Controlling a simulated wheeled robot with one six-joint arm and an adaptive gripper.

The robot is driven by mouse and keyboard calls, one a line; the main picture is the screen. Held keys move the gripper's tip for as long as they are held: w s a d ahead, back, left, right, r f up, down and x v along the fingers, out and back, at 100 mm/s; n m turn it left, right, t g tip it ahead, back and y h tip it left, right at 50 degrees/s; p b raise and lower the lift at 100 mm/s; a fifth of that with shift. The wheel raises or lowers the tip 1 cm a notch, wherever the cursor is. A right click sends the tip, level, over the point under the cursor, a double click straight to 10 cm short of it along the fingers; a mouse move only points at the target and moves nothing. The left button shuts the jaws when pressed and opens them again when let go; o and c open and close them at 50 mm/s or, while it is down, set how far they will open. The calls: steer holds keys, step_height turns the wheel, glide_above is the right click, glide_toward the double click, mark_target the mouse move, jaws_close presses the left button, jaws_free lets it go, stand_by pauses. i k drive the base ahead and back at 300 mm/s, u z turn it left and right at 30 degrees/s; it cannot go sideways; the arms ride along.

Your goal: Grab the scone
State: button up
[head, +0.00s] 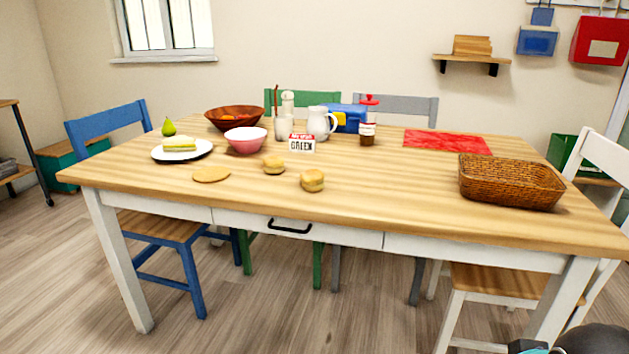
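Two small round golden-brown baked pieces lie on the wooden table (400,185). The nearer one (312,181) sits close to the front edge, above the drawer, and looks like a scone. The other (274,165) lies a little behind it and to the left, and looks similar. I cannot tell for certain which of them is the scone. My gripper is not clearly in view; only a dark rounded part of my own body shows at the bottom right corner.
A flat tan disc (211,175), a plate with a sandwich (181,149) and a pink bowl (246,140) are at left. A wicker basket (511,182) stands at right. A white jug (321,122) and a sign (302,144) stand behind. The middle right tabletop is clear.

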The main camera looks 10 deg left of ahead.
mark_target(312, 179)
steer(key=k, duration=0.5)
steer(key=u, duration=1.8)
steer(key=i, duration=1.5)
steer(key=z, duration=1.25)
